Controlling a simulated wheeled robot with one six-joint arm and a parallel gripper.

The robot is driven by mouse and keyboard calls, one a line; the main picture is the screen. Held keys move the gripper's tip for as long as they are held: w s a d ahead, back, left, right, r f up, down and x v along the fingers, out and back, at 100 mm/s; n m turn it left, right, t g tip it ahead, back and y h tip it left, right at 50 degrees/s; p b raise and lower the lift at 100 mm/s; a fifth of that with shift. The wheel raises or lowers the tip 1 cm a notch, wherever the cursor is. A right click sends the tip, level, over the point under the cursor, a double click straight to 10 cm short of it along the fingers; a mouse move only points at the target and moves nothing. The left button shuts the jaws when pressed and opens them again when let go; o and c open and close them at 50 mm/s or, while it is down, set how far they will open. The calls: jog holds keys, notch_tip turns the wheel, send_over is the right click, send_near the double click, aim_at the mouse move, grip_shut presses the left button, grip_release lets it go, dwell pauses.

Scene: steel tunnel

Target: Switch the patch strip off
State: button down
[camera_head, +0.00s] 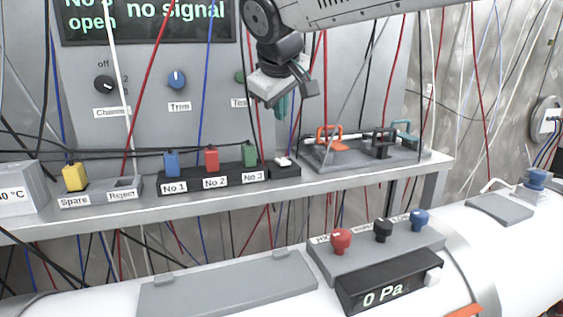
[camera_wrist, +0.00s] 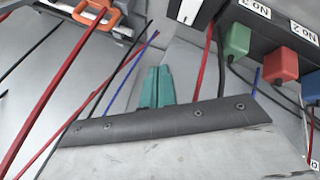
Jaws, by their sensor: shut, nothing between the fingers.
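The patch strip (camera_head: 233,174) is a long black block on the grey shelf. It holds a blue plug (camera_head: 172,164), a red plug (camera_head: 211,159) and a green plug (camera_head: 249,155), labelled No 1 to No 3. At its right end is a black switch box with a white rocker (camera_head: 283,162); its position is too small to tell. My gripper (camera_head: 281,108), with teal fingers, is above and apart from the switch. In the wrist view my gripper's fingers (camera_wrist: 157,88) are shut and empty. The green plug (camera_wrist: 236,40) and the strip (camera_wrist: 265,32) are at upper right there.
Thin red, blue, white and black cables hang around my arm and the shelf. A tray (camera_head: 335,161) with orange, black and teal handled parts is right of the switch. A yellow Spare plug (camera_head: 75,178) is at left. A 0 Pa panel (camera_head: 388,280) sits below.

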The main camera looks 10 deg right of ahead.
aim_at(282, 160)
jog(key=f, duration=0.4)
jog(key=s+f, duration=0.1)
jog(key=f, duration=0.2)
jog(key=shift+f, duration=0.1)
jog(key=shift+f, duration=0.1)
dwell(1.9)
jog(key=shift+s+f, duration=0.1)
jog(key=shift+f, duration=0.25)
jog(key=shift+s+f, duration=0.15)
jog(key=shift+f, duration=0.2)
dwell(0.6)
jog(key=shift+r, duration=0.1)
jog(key=shift+w+d+r, duration=0.1)
jog(key=shift+w+r, duration=0.2)
jog(key=shift+r, duration=0.25)
jog(key=shift+w+r, duration=0.15)
jog(key=shift+r, duration=1.1)
jog(key=shift+w+r, duration=0.15)
jog(key=shift+r, duration=1.05)
